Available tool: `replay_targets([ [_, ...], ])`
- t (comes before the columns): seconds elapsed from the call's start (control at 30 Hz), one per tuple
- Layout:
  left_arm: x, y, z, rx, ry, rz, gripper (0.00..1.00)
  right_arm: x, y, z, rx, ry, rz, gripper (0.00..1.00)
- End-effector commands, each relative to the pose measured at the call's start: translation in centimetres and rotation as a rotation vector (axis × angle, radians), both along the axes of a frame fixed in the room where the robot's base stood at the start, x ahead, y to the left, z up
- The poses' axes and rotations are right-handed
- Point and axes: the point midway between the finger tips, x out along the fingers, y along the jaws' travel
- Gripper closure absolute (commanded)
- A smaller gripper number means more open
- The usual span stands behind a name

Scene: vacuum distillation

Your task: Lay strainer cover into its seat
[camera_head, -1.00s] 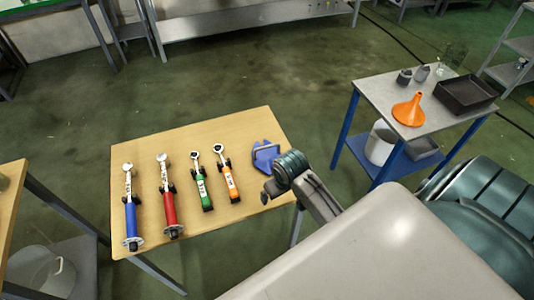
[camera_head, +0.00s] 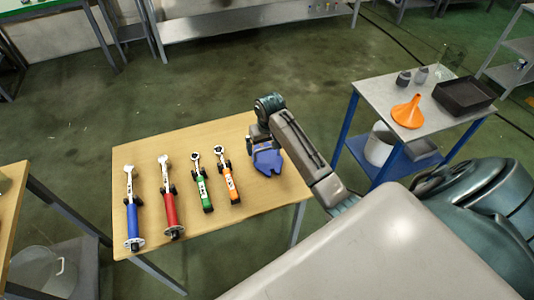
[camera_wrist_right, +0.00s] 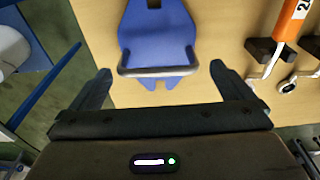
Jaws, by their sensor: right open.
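I cannot make out a strainer cover or its seat for certain. A blue piece (camera_head: 268,163) lies at the right end of the wooden table. In the right wrist view the blue piece (camera_wrist_right: 156,38) has a notched edge and a greyish bar across it near my fingers. My right gripper (camera_wrist_right: 160,69) is open and empty, with one finger to each side of the bar and apart from it. In the head view the right wrist is above the table at the far side of the blue piece, and its fingers are hard to see. My left gripper is out of view.
Tools with blue (camera_head: 132,222), red (camera_head: 170,208), green (camera_head: 204,193) and orange (camera_head: 230,186) handles lie left of the blue piece on the wooden table (camera_head: 190,240). An orange funnel (camera_head: 408,112) and a dark tray (camera_head: 465,95) stand on the side table (camera_head: 378,93).

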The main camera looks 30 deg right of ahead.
Motion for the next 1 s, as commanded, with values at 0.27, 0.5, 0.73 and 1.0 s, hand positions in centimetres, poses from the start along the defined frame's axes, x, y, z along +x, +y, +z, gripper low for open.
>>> replay_targets([
  [0.27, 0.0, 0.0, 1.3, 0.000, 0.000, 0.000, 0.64, 0.2, -0.3, -2.3, 0.000, 0.004, 0.001, 0.00],
  [0.5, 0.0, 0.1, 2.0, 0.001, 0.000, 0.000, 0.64, 0.6, -0.4, -5.4, 0.000, 0.002, 0.001, 0.00],
  [0.73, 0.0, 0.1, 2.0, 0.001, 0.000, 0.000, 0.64, 0.7, -0.5, -5.9, -0.001, -0.001, 0.002, 0.00],
  [1.0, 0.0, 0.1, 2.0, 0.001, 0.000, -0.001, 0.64, 0.7, -0.5, -5.9, -0.001, -0.001, 0.002, 0.41],
])
